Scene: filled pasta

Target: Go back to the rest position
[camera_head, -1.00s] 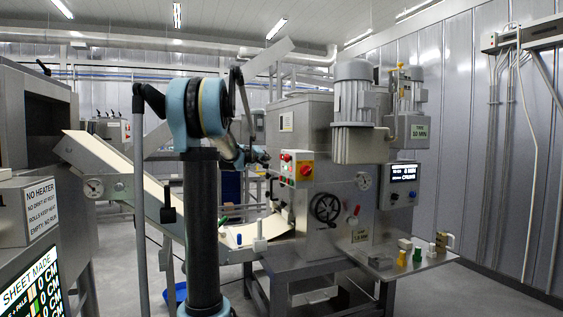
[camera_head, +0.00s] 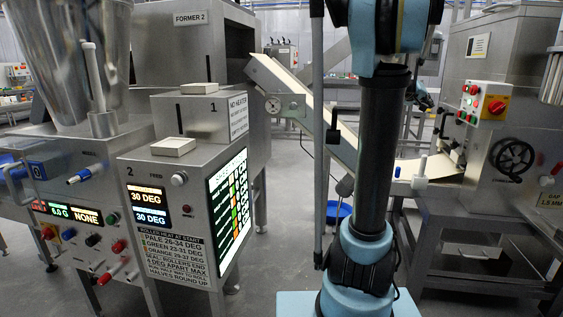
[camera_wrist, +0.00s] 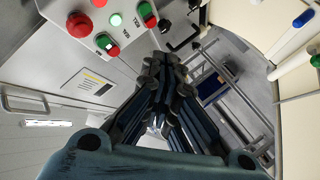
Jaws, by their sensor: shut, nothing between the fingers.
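My gripper (camera_wrist: 163,68) is in the middle of the wrist view. Its dark fingers are together and nothing shows between them. It is in front of the grey machine with the control box (camera_wrist: 112,30) of red and green buttons, which lies above and left of the fingertips. In the head view my arm's blue joints and dark column stand right of centre. The column hides most of the forearm, and I cannot make out the fingers there.
The control box (camera_head: 484,103) is on the machine at the right. A sloping conveyor (camera_head: 310,118) runs down behind my column to that machine.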

